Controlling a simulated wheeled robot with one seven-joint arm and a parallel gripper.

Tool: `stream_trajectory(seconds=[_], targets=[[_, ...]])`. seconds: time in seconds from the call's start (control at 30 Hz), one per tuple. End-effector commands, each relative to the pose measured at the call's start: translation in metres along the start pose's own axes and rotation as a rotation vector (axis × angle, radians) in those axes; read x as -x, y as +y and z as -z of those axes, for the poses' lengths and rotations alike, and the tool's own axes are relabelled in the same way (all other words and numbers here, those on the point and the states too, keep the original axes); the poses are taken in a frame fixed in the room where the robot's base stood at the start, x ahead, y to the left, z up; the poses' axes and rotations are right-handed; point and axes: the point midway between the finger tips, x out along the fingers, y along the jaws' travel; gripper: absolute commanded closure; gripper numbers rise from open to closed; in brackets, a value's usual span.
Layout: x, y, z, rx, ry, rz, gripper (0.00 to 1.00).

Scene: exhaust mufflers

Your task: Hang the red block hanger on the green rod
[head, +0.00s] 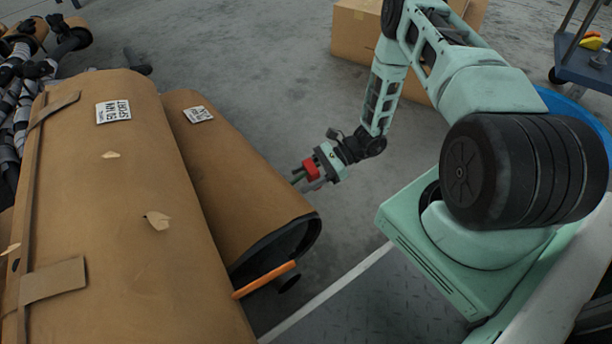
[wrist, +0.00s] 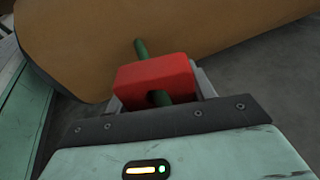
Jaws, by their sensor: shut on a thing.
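The red block hanger (head: 311,169) is between the fingers of my gripper (head: 314,174), beside the right-hand brown muffler. In the wrist view the red block (wrist: 155,80) fills the space between the fingertips, and my gripper is shut on it. The green rod (wrist: 140,48) runs from the side of the muffler to the block. Green also shows on the near side of the block, so the rod appears to pass through it. In the head view the green rod (head: 297,178) is a small piece left of the block.
Two large brown-wrapped mufflers (head: 120,200) (head: 235,170) lie at the left. An orange rod (head: 265,280) stands out near the open end of the right one. Cardboard boxes (head: 355,32) stand at the back. A blue cart (head: 585,62) is at the upper right. Grey floor between is free.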

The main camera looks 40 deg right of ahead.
Motion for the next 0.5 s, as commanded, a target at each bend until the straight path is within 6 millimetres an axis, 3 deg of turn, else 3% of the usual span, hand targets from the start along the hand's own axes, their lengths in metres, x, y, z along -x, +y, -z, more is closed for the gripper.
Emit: stream_trajectory(seconds=[0.03,0.07,0.1,0.2,0.5], targets=[[-0.0150,0.0094,-0.0077,-0.006,-0.030,-0.028,0.87],[-0.0150,0.0094,-0.0077,-0.006,-0.030,-0.028,0.87],[-0.0150,0.0094,-0.0077,-0.006,-0.030,-0.028,0.43],[-0.0150,0.0094,-0.0077,-0.006,-0.030,-0.028,0.21],[-0.0132,0.0093,-0.0081,-0.005,-0.030,-0.028,0.21]])
